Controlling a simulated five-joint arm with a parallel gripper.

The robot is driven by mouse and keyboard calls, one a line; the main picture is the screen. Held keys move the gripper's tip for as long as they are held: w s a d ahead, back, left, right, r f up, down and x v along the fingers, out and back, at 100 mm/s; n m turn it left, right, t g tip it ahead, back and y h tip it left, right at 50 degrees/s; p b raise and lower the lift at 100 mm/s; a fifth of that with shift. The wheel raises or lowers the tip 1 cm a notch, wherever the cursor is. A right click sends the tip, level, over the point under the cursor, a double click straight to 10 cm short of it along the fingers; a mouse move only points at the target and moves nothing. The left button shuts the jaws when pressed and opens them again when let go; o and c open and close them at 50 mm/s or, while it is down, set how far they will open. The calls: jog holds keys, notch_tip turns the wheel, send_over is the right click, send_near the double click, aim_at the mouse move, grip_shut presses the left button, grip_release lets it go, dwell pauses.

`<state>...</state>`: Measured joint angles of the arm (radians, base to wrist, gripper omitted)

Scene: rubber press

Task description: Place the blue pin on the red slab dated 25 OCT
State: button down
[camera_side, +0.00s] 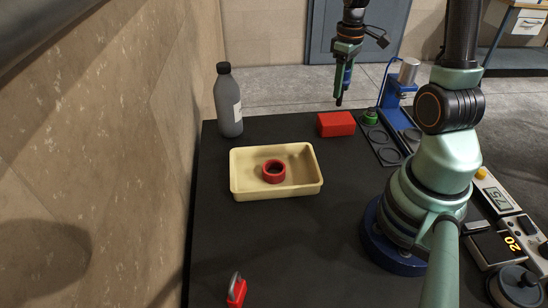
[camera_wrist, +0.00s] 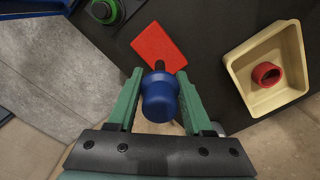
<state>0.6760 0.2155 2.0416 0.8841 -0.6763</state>
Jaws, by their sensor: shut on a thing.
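The blue pin (camera_wrist: 160,98) is between the fingers of my gripper (camera_wrist: 158,78), which is shut on it. In the side view my gripper (camera_side: 343,80) is up in the air near the far edge of the table, with the pin (camera_side: 348,75) partly hidden by the fingers. A red slab (camera_side: 336,124) lies on the table below and slightly left of the gripper. It also shows in the wrist view (camera_wrist: 158,48), just beyond the pin's dark tip. No date can be read on the slab in either view.
A cream tray (camera_side: 240,188) holding a red ring (camera_side: 274,171) stands left of the slab. A grey bottle (camera_side: 229,105) stands at the back left. A blue press (camera_side: 392,95) and a dark plate with round recesses (camera_side: 378,137) and a green part (camera_side: 370,117) are right of the slab.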

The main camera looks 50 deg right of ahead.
jog(key=shift+f, duration=1.9)
jog(key=shift+f, duration=0.1)
jog(key=shift+c, duration=1.5)
grip_release()
notch_tip(320, 180, up, 12)
jog(key=shift+f, duration=0.1)
jog(key=shift+a+r, duration=0.25)
jog(key=shift+r, duration=0.05)
jog(key=a+r+t, duration=0.2)
jog(key=a, duration=0.9)
jog(key=a+r+t, duration=0.2)
jog(key=a+t, duration=0.1)
jog(key=a, duration=0.8)
jog(key=shift+a+t, duration=0.3)
